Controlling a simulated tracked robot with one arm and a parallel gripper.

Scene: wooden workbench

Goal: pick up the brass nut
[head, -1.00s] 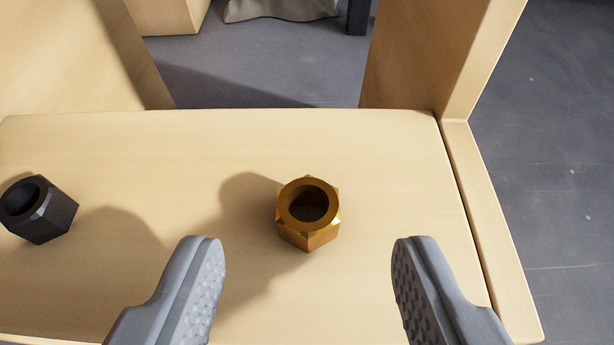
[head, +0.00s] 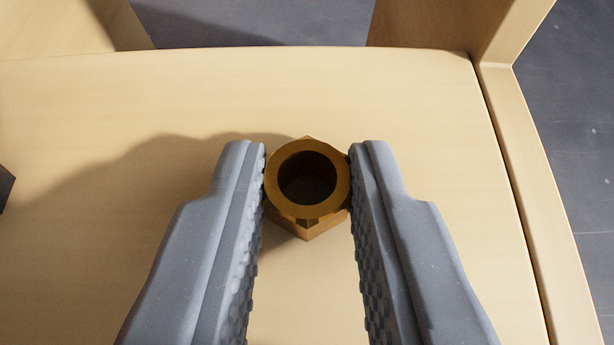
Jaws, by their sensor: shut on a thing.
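The brass nut (head: 308,215) stands upright on the wooden bench top, with its round hole facing up towards the camera. My gripper (head: 308,178) is around it, one grey textured finger on its left side and one on its right. Both fingertips press against the nut's sides, so the gripper is shut on it. The nut's lower front shows between the fingers. I cannot see a clear gap between the nut and the wood.
A dark nut (head: 4,188) is cut off at the left edge. The wooden bench top (head: 420,110) is clear around the brass nut. Upright wooden panels stand at the back left and back right (head: 425,22). Grey floor lies beyond the right edge.

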